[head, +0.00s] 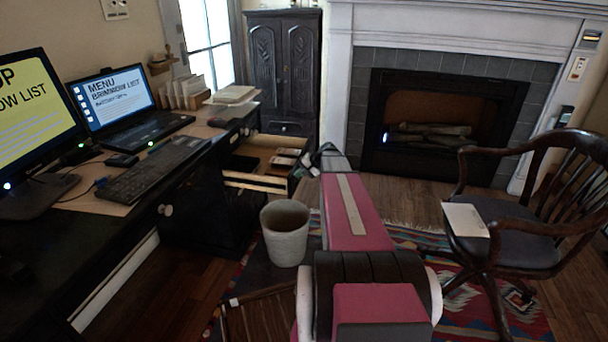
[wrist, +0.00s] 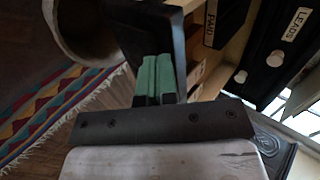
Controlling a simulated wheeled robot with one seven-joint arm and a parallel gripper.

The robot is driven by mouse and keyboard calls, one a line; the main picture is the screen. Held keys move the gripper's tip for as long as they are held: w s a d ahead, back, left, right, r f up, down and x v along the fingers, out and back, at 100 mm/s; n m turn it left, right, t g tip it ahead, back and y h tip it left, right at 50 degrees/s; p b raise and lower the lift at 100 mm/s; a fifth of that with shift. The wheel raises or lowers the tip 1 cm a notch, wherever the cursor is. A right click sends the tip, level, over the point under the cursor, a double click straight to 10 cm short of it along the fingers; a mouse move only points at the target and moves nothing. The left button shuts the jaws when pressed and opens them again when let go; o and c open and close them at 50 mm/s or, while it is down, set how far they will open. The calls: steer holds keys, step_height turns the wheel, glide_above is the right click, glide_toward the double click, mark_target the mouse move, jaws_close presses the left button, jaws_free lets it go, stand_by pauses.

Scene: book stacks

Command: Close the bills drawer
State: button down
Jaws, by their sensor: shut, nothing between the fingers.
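A desk drawer with a pale wooden inside (head: 256,182) stands pulled out from the dark desk in the head view. I take it for the bills drawer, but no bills label is readable. In the wrist view its dark front panel (wrist: 152,22) stands right by my gripper (wrist: 154,72). My gripper's green fingers are together and empty, close to the panel; I cannot tell if they touch it. In the head view my gripper (head: 322,156) is at the drawer's outer end, partly hidden by my arm.
Drawer fronts marked PAID (wrist: 210,24) and LEADS (wrist: 290,28) are beyond. A pale bin (head: 285,233) stands on the floor near the desk. A wooden chair (head: 520,225) is at the right. A patterned rug (head: 490,305) covers the floor.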

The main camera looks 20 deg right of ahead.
stand_by(0.3)
steer(key=w+a, duration=0.6)
steer(key=a, duration=0.3)
steer(key=w+a, duration=0.6)
steer(key=a, duration=0.3)
steer(key=w+a, duration=0.7)
steer(key=a, duration=0.3)
